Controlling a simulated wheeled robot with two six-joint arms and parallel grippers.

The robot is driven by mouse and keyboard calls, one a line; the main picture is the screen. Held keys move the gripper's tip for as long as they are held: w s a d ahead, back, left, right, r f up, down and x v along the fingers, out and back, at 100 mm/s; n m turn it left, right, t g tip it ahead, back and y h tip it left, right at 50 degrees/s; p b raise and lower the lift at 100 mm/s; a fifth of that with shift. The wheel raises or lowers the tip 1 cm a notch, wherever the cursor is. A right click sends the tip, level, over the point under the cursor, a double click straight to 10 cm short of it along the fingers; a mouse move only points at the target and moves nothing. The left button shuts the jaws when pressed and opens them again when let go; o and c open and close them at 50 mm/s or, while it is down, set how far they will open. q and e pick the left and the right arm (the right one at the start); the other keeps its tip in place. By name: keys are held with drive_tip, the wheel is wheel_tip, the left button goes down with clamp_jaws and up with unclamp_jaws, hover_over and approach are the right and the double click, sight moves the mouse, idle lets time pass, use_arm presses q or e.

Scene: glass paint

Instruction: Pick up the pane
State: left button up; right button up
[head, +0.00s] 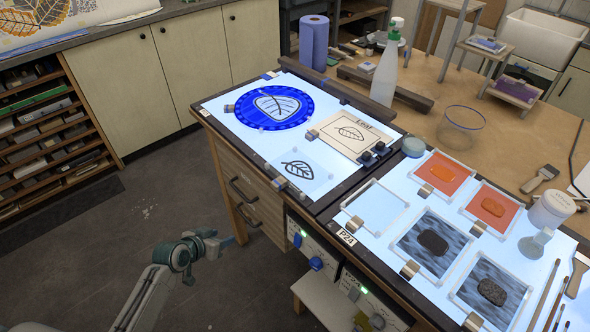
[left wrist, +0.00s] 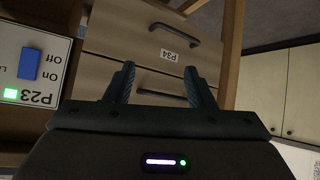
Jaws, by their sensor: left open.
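A small clear pane with a black leaf drawn on it (head: 302,170) lies on the lit table, held at its lower-left edge by a small metal block. A round blue pane with a leaf (head: 278,107) lies behind it. On the right light panel lie two orange panes (head: 444,171) and two streaked blue-grey panes (head: 412,240). My left gripper (head: 232,241) is low, left of the drawers, well below the table top and apart from every pane. It is open and empty in the left wrist view (left wrist: 158,72). My right gripper is not in view.
Drawers with handles (head: 243,190) and switch boxes (head: 313,250) are under the table beside my left gripper.

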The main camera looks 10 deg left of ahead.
use_arm(q)
drive_tip(key=w+d+r+m+t+h, duration=0.1)
drive_tip(key=d+r+m+h, duration=0.3)
drive_tip(key=r, duration=1.1)
drive_tip(key=m+h, duration=0.1)
drive_tip(key=m, duration=0.1)
approach(274, 185)
drive_tip(key=p+x, duration=0.5)
drive_tip(key=x, duration=0.3)
drive_tip(key=shift+w, duration=0.2)
drive_tip(key=shift+w+d+f, duration=0.25)
drive_tip(key=shift+d, duration=0.05)
drive_tip(key=shift+a, duration=0.1)
clamp_jaws()
